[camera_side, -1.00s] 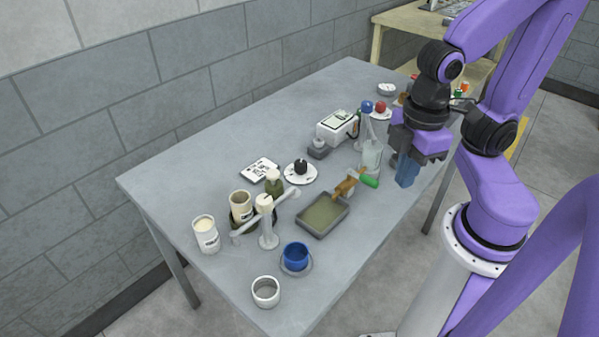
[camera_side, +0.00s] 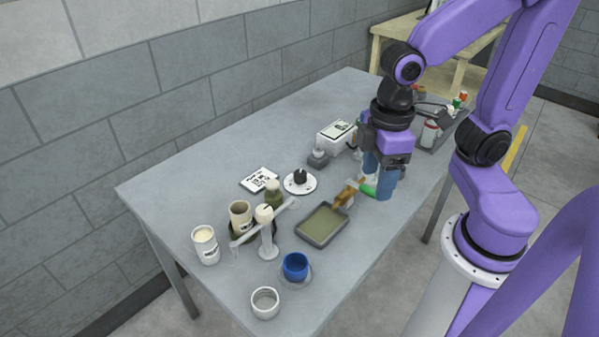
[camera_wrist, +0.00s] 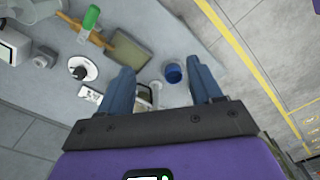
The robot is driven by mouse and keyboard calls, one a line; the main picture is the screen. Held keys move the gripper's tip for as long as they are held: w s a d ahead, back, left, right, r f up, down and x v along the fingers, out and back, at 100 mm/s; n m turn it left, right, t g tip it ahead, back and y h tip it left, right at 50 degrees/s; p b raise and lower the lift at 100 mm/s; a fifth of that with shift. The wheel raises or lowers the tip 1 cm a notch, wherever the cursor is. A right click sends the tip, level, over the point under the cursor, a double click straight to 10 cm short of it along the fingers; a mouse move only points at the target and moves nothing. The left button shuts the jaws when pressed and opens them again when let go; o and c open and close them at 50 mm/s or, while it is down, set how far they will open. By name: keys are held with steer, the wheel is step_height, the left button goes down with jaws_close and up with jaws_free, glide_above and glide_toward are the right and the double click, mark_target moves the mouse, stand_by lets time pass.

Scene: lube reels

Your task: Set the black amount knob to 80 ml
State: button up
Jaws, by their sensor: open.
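The black amount knob (camera_side: 300,176) stands on a round white dial plate (camera_side: 291,187) near the middle of the table. The knob (camera_wrist: 78,72) and its dial (camera_wrist: 90,66) also show in the wrist view, at left. The dial's marks are too small to read. My gripper (camera_side: 379,188) is over the table to the right of the knob, well apart from it, fingers pointing down. In the wrist view my gripper (camera_wrist: 164,85) has its two blue fingers wide apart with nothing held between them.
A tray (camera_side: 338,232), a brush with a green end (camera_side: 368,189) and a white boxed device (camera_side: 336,133) lie around the dial. A printed card (camera_side: 259,179), a white stand (camera_side: 268,240), a blue cup (camera_side: 295,265) and white cups stand left and front. The table's back left is clear.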

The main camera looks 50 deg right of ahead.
steer(key=w+m, duration=0.4)
steer(key=w, duration=0.4)
steer(key=m, duration=0.9)
glide_above(299, 172)
step_height(299, 172, down, 4)
step_height(299, 172, down, 17)
steer(key=shift+d+f, duration=0.1)
steer(key=shift+f, duration=0.1)
steer(key=c, duration=1)
